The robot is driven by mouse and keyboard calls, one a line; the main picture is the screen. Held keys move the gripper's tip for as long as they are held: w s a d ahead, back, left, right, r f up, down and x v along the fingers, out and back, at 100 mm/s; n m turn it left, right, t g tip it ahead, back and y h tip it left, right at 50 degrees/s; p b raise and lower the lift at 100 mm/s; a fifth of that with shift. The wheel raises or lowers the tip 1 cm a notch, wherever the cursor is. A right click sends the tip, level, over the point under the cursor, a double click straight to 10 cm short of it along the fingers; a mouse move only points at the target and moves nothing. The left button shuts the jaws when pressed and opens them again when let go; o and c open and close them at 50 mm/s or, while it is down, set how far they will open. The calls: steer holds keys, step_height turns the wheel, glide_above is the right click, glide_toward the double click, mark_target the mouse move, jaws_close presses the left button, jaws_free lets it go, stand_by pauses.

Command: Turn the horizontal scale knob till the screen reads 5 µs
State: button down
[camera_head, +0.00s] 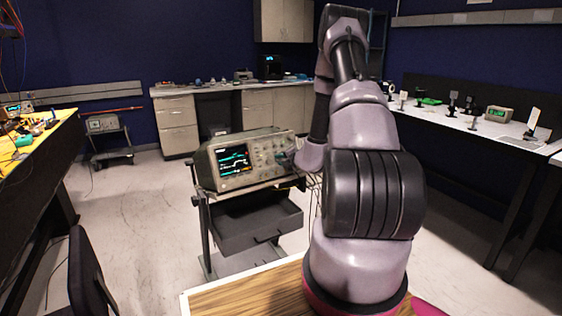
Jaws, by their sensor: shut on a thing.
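The oscilloscope (205,170) stands on a small cart in the middle of the view, its front panel facing me. Its lit screen (234,160) shows traces, but its text is too small to read. Knobs and buttons (265,155) fill the panel right of the screen. My gripper (287,158) is at the right part of the panel, small and dark, and is shut on a knob there. The held knob is hidden by the gripper, so I cannot tell its marking or angle.
The cart has an open grey drawer (250,228) below the oscilloscope. A wooden tabletop (240,296) is in front of me. Benches with equipment line the left (30,150), back and right (470,124). A chair (88,280) stands at lower left. Floor left of the cart is clear.

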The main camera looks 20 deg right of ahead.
steer(key=c, duration=1)
jaws_free()
steer(key=shift+o, duration=0.2)
steer(key=a+v, duration=0.1)
steer(key=v, duration=0.9)
steer(key=shift+s+d, duration=0.4)
steer(key=shift+d, duration=0.15)
steer(key=shift+r, duration=0.15)
